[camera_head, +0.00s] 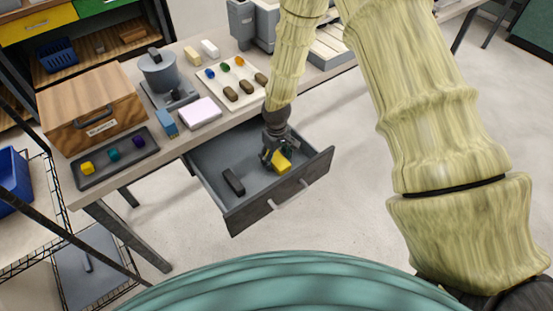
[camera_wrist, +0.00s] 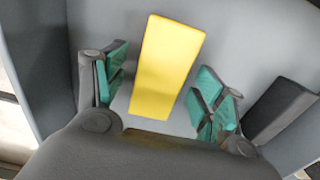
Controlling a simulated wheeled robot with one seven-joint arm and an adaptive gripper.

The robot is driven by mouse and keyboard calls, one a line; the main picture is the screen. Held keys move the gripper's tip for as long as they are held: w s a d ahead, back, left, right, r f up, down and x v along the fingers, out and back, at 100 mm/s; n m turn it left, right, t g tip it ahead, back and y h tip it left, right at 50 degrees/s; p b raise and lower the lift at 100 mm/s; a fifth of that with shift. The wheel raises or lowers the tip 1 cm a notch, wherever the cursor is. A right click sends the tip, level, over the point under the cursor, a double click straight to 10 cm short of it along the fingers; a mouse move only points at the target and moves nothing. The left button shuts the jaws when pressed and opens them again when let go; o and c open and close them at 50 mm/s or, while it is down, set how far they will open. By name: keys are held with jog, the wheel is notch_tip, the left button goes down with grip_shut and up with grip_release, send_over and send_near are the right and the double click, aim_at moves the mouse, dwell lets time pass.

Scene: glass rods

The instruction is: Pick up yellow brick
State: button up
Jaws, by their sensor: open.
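The yellow brick (camera_head: 281,162) lies in the open grey drawer (camera_head: 214,163) under the table. In the wrist view the yellow brick (camera_wrist: 168,68) lies slightly tilted between the two teal-padded fingers, with a gap on each side. My gripper (camera_head: 272,156) is inside the drawer, pointing down over the brick, with its fingers apart; it also shows in the wrist view (camera_wrist: 160,98).
A dark block (camera_head: 234,182) lies in the drawer left of my gripper; it also shows in the wrist view (camera_wrist: 281,110). The drawer front (camera_head: 280,192) and walls surround my gripper. Above, the table holds a wooden box (camera_head: 92,103), a dark tray (camera_head: 140,160) and a pink block (camera_head: 199,113).

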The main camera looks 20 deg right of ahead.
jog(key=shift+f, duration=0.35)
jog(key=c, duration=1.2)
jog(key=shift+r, duration=0.15)
